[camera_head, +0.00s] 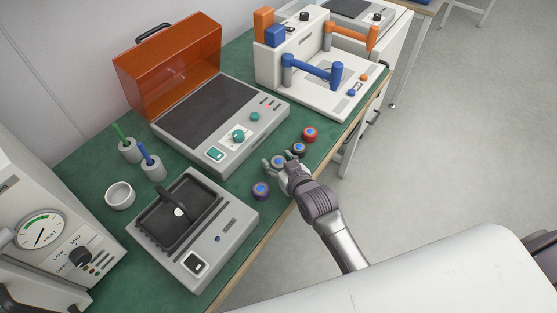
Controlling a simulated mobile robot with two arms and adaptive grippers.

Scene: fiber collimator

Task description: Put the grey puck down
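The grey puck (278,161), with a blue centre on top, sits between the fingers of my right gripper (279,165) near the right edge of the green bench top. The fingers appear closed on its sides. It is at or just above the bench; I cannot tell whether its underside touches. My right arm comes in from the lower right. My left gripper is not in view.
A purple puck (261,190) stands nearer. A grey device (222,238) with a black handle and a dark-plated unit (257,139) stand left. Bare green bench lies between.

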